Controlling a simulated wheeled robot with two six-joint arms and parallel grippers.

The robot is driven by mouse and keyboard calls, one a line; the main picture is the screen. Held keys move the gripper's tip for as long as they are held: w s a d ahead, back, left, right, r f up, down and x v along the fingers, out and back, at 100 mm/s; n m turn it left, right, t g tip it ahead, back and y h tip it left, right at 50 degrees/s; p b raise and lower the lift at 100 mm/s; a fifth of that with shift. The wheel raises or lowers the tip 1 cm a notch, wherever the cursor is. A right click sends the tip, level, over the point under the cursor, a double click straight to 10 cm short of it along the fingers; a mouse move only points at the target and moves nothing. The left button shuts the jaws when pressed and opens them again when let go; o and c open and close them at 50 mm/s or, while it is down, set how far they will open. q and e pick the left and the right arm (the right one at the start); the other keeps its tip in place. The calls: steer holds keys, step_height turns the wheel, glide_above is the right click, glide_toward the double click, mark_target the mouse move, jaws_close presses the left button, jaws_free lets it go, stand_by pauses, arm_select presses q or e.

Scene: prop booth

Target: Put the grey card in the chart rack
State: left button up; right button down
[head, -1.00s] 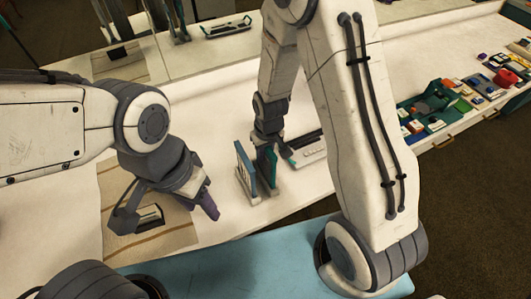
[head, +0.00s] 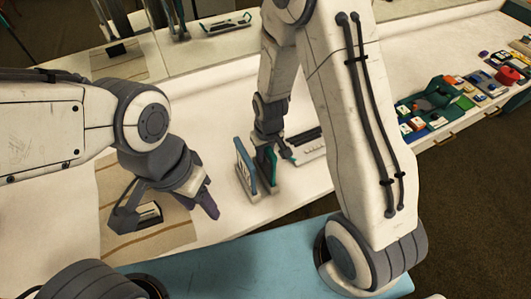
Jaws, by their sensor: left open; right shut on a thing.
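The chart rack (head: 241,166) stands on the white counter near the middle of the head view, with upright blue-and-pale panels. My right gripper (head: 281,151) reaches down just behind and to the right of it. It is shut on a thin thing, apparently the grey card, which is mostly hidden by the gripper and the rack's right panel. I cannot tell whether the card is inside a slot. My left gripper (head: 165,210) is open and empty, to the left of the rack and above a striped mat.
A white-and-black keyboard-like item (head: 309,146) lies right of the rack. A green tray (head: 440,92) and several small coloured things lie at the far right. A mirror stands along the back. Counter between is clear.

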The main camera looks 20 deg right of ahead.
steer(key=c, duration=0.7)
jaws_free()
steer(key=shift+r, duration=0.1)
step_height(320, 180, up, 7)
steer(key=p, duration=0.6)
stand_by(0.4)
